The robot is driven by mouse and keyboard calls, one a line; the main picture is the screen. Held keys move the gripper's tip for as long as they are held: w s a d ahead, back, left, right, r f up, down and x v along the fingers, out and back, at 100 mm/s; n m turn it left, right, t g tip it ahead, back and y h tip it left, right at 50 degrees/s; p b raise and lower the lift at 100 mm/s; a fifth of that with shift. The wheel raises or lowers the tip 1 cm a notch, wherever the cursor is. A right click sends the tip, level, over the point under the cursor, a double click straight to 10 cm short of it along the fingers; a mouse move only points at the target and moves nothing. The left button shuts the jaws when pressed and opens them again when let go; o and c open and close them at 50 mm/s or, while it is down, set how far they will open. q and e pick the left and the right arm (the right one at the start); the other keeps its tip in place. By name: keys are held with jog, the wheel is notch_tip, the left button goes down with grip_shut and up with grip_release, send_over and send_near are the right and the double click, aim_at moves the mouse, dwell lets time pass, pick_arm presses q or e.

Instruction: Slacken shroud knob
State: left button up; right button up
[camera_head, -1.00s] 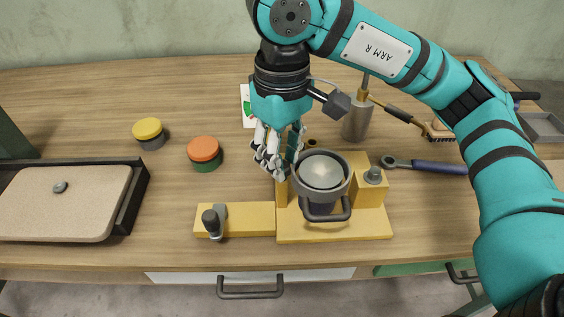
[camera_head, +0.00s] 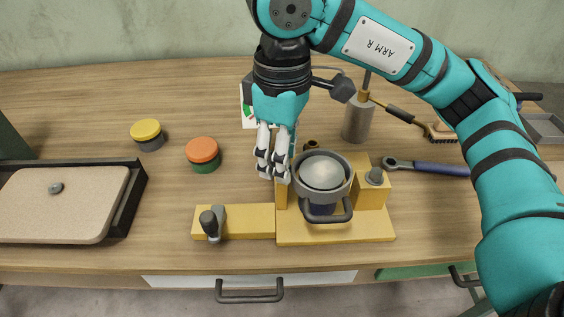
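A yellow fixture (camera_head: 340,233) on the bench carries a grey ring-shaped shroud (camera_head: 345,187) around a pale dome. A dark upright knob or handle (camera_head: 211,222) stands on the fixture's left arm. I cannot tell which is the shroud knob. My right gripper (camera_head: 271,172) points down just left of the shroud, by the yellow post (camera_head: 281,196). Its fingers overlap in view, so their opening and any contact are unclear, and they hide what lies behind them. My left gripper is out of view.
A yellow-topped tin (camera_head: 147,131) and an orange-topped tin (camera_head: 203,150) stand to the left. A dark-rimmed tray (camera_head: 135,205) is at far left. A blue-handled wrench (camera_head: 440,168) lies right of the fixture, with a metal cylinder (camera_head: 357,121) and a brush (camera_head: 442,130) behind.

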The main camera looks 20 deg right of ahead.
notch_tip(320, 180, up, 4)
jog(key=p, duration=0.3)
jog(key=shift+f, duration=0.1)
jog(key=shift+r+p, duration=0.85)
jog(key=shift+r, duration=0.3)
